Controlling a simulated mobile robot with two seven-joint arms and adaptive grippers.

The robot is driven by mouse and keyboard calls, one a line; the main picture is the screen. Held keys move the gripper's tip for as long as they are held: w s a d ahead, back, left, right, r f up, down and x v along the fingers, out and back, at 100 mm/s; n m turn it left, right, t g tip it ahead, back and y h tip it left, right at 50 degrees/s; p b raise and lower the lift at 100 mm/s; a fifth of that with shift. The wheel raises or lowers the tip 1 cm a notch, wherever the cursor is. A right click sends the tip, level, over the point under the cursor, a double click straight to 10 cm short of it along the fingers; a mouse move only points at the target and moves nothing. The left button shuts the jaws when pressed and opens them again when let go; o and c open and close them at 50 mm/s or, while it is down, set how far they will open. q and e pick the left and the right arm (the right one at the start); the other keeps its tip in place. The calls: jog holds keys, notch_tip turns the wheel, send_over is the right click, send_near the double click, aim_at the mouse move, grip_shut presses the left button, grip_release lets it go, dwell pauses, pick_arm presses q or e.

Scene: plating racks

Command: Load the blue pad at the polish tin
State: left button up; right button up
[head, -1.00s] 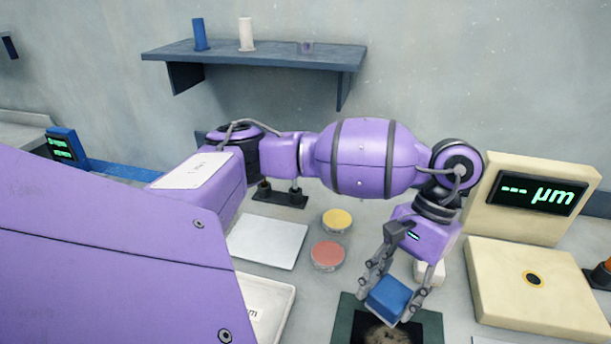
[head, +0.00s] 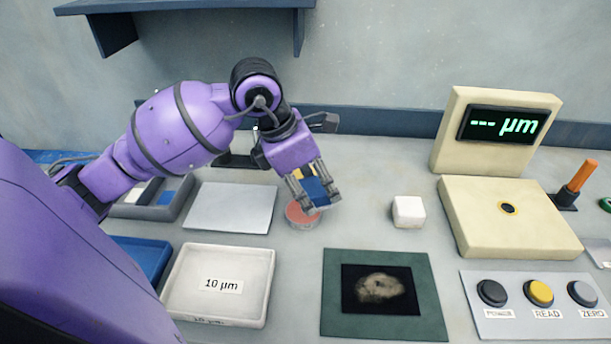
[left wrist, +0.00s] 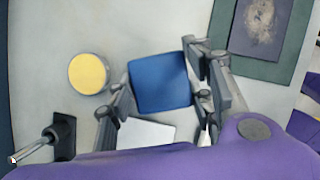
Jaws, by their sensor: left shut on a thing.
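My left gripper (head: 319,204) is shut on the blue pad (head: 317,190). It holds the pad over or beside the red round tin (head: 299,217), whose upper part is partly hidden by the gripper; I cannot tell whether they touch. In the left wrist view the blue pad (left wrist: 160,82) sits between the fingers and the red tin is hidden. The yellow round tin (left wrist: 88,73) lies to the left of the pad there, apart from it. No label shows which tin holds polish. My right gripper is not in view.
A white block (head: 408,212) stands to the right on the bench. A dark green mat (head: 335,325) with a stained black patch lies in front. A white 10 µm tray (head: 262,300), a pale flat plate (head: 232,207) and a cream gauge (head: 550,228) stand around.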

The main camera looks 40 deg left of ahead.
pick_arm(q)
jog(key=a+n, duration=0.1)
jog(key=a+n+y, duration=0.1)
jog(key=n, duration=0.1)
jog(key=w+a+r+n, duration=0.1)
jog(key=shift+a+n+t+y+b, duration=0.1)
jog(key=shift+n+t+y+b, duration=0.2)
jog(key=shift+s+f+b, duration=0.1)
jog(key=shift+f+b, duration=1.2)
jog(key=shift+f, duration=1.65)
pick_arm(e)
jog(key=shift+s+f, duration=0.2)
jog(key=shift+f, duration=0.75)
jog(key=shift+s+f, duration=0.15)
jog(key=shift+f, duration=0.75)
pick_arm(q)
jog(key=shift+b, duration=0.3)
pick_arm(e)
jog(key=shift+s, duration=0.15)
pick_arm(q)
jog(key=shift+f, duration=0.1)
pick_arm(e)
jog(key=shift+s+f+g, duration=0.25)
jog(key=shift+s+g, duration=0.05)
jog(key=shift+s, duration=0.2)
pick_arm(q)
jog(key=shift+f, duration=0.2)
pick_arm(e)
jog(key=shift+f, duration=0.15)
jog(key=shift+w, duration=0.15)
